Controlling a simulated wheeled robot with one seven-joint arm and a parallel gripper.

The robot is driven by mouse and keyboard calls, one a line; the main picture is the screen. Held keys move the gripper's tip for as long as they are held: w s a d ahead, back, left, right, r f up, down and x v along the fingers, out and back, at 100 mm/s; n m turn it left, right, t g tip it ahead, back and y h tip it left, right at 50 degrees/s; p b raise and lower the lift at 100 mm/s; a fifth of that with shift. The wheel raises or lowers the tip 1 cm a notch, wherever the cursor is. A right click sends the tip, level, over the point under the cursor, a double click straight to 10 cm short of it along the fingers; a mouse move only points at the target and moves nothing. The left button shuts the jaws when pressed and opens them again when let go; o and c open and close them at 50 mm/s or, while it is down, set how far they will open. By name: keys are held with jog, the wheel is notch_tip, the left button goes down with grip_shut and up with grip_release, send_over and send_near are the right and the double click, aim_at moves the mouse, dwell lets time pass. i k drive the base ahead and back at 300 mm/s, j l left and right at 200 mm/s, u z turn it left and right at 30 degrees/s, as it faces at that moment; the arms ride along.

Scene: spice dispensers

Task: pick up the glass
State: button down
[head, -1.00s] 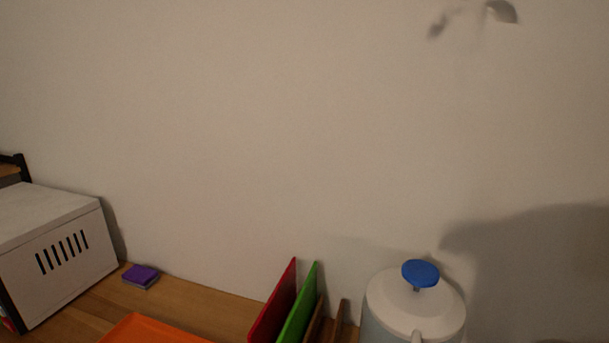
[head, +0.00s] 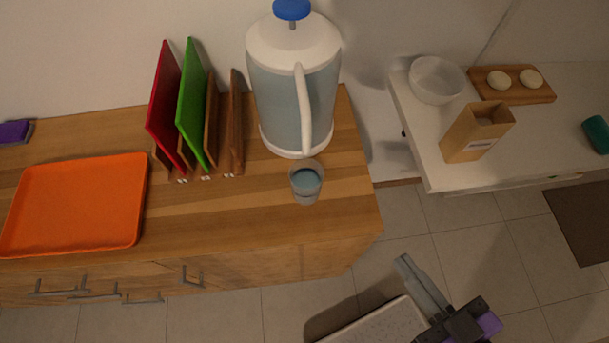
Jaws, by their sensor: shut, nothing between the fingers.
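The glass (head: 306,188) is a small clear cup that stands upright on the wooden counter near its front right edge. It looks part-filled with something bluish. It is just in front of the large white-lidded pitcher (head: 292,95) with a blue knob. My gripper (head: 405,262) is at the lower right, over the tiled floor beyond the counter's right end. It is shut and empty, well apart from the glass, to its right and lower in the picture.
Red (head: 163,105) and green (head: 192,105) boards stand in a rack left of the pitcher. An orange tray (head: 75,205) lies further left. A white counter at right holds a bowl (head: 436,80), paper bag (head: 477,132) and board with eggs (head: 512,92). Tiled floor lies between.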

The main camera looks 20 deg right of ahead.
aim_at(306, 175)
jog(key=j+u, duration=0.45)
jog(key=j, duration=1.1)
jog(key=i, duration=0.05)
